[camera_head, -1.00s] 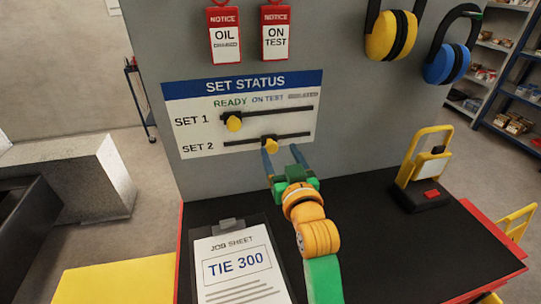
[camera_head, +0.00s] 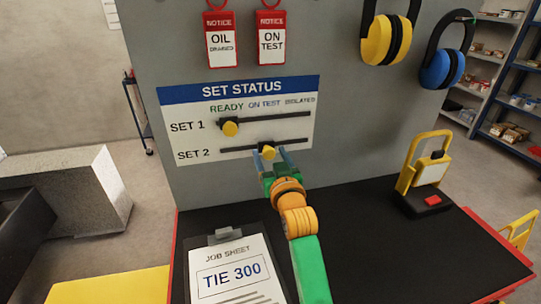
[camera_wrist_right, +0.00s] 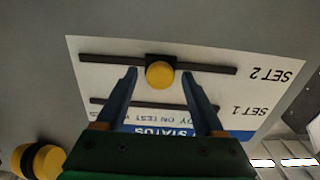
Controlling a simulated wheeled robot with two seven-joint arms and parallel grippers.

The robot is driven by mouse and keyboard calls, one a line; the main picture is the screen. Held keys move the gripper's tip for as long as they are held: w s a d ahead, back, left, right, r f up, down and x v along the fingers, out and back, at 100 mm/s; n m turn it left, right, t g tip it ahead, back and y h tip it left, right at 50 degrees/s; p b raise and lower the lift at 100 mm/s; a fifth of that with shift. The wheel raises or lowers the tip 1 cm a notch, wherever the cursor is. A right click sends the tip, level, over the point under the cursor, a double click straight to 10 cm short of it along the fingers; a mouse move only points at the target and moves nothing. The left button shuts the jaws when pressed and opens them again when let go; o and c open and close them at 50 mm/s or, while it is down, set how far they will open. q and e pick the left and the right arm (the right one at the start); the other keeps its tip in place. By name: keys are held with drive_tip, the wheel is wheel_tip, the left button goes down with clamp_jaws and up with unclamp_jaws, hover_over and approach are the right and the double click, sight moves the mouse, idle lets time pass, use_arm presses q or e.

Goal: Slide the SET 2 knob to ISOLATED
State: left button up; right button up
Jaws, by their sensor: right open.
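The SET STATUS board (camera_head: 186,118) is on the grey wall. The SET 2 knob (camera_head: 268,153) is yellow and sits near the middle of its dark slide bar (camera_head: 238,149), below ON TEST. It also shows in the right wrist view (camera_wrist_right: 160,74), where the picture is upside down. The SET 1 knob (camera_head: 230,128) is at the left, near READY. ISOLATED (camera_head: 300,100) is printed at the right. My right gripper (camera_head: 270,158) is open, its fingers (camera_wrist_right: 160,85) on either side of the SET 2 knob with gaps showing. My left gripper is not in view.
A clipboard with a job sheet (camera_head: 232,275) lies on the black bench top (camera_head: 370,240). A yellow lockout-like device (camera_head: 425,175) stands at the right. Red notice tags (camera_head: 221,38) and yellow ear defenders (camera_head: 388,38) hang above. The wall right of the board is clear.

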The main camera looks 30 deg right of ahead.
clamp_jaws()
idle(1.3)
